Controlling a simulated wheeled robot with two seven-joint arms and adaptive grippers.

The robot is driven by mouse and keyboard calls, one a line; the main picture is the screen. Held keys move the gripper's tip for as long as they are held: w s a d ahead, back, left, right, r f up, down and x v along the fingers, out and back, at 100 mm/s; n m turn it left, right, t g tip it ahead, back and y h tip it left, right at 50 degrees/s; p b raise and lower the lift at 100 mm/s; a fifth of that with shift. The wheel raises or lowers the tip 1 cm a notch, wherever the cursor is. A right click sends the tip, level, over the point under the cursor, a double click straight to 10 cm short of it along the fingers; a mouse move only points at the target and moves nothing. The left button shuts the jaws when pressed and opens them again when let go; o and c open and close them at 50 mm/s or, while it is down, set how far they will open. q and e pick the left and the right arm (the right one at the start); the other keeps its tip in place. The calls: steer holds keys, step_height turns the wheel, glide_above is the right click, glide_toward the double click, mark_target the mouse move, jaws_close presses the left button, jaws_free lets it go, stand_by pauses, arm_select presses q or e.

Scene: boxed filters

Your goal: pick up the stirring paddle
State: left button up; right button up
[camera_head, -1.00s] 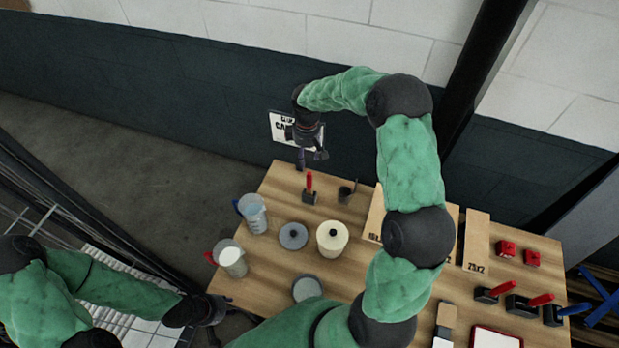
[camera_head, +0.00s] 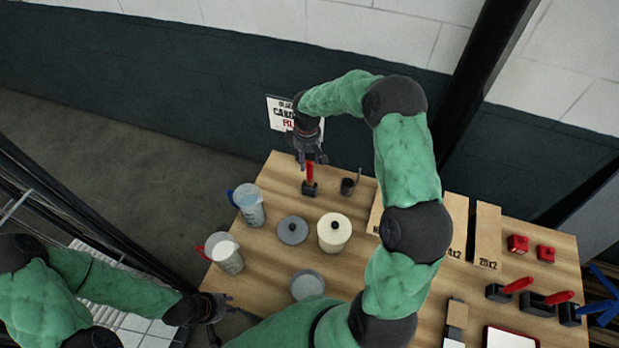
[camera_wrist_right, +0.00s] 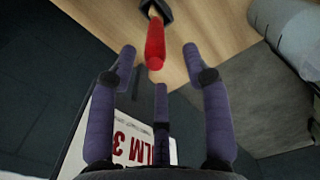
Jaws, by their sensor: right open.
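The stirring paddle appears to be the upright red-handled tool (camera_head: 310,172) in a black block at the back left of the table. In the right wrist view its red handle (camera_wrist_right: 155,42) points toward the fingers. My right gripper (camera_head: 311,158) is just above and behind the handle top. In the right wrist view the gripper (camera_wrist_right: 158,65) is open, its purple fingers spread around the handle's end without visible contact. The paddle's lower end is hidden in the block. My left gripper (camera_head: 214,308) is off the table's left edge, too small to read its fingers.
A dark cup (camera_head: 347,187) stands right of the paddle. Two jugs (camera_head: 251,206) (camera_head: 226,255), a grey lid (camera_head: 292,230), a cream canister (camera_head: 334,233) and a grey dish (camera_head: 307,284) stand nearby. A sign (camera_head: 281,114) is behind. Red-handled tools (camera_head: 517,285) lie at right.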

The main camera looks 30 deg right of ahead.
mark_target(309, 173)
step_height(309, 173, down, 3)
steer(key=shift+r, duration=0.1)
steer(key=shift+s+d+f+p, duration=0.15)
steer(key=shift+f+p, duration=0.1)
steer(key=shift+f, duration=1.15)
steer(key=shift+s+d+f+p, duration=0.1)
steer(key=shift+s+f+p, duration=0.1)
steer(key=shift+f, duration=1.15)
jaws_close()
